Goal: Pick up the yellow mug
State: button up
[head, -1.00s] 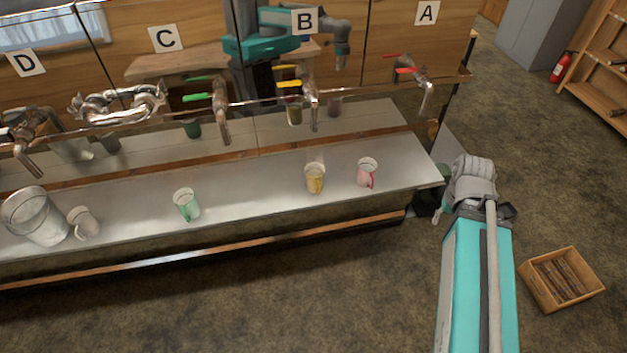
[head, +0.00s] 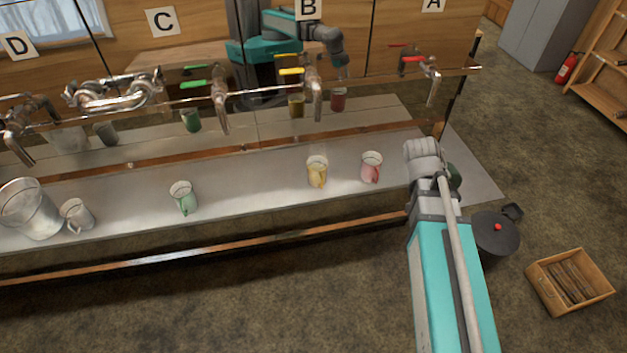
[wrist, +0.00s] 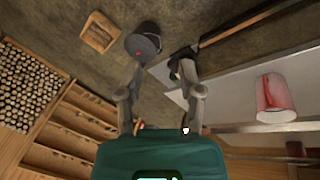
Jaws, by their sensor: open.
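The yellow mug (head: 317,173) stands upright on the metal counter (head: 245,187) in the head view, below tap B. Its handle faces the near side. My gripper (wrist: 160,80) is open and empty in the wrist view, its two fingers apart. In the head view my arm reaches the counter's right end, and its own links mostly hide the gripper. The yellow mug is to the left of my arm end there, beyond the pink mug. I do not see the yellow mug in the wrist view.
The pink mug (head: 371,167) stands between the yellow mug and my arm; it shows in the wrist view (wrist: 268,98). Left are a green mug (head: 184,198), a white mug (head: 77,216) and a bucket (head: 28,210). Taps overhang behind. A black pot (head: 497,238) and wooden crate (head: 545,292) are on the floor.

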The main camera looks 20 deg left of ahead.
jog(key=w+a+f+m+t+h+b, duration=0.1)
jog(key=w+a+f+t+h+b, duration=0.2)
jog(key=a, duration=0.6)
jog(key=m+t+h+b, duration=0.1)
jog(key=m+t+b, duration=0.3)
jog(key=t+b, duration=0.5)
send_near(322, 178)
notch_tip(322, 178, up, 4)
jog(key=a+g+b, duration=0.2)
jog(key=a, duration=0.1)
jog(key=shift+w, duration=0.15)
jog(key=shift+w+d+f, duration=0.1)
jog(key=b+x, duration=0.3)
jog(key=x, duration=0.5)
jog(key=shift+w, duration=0.25)
jog(key=shift+d, duration=0.1)
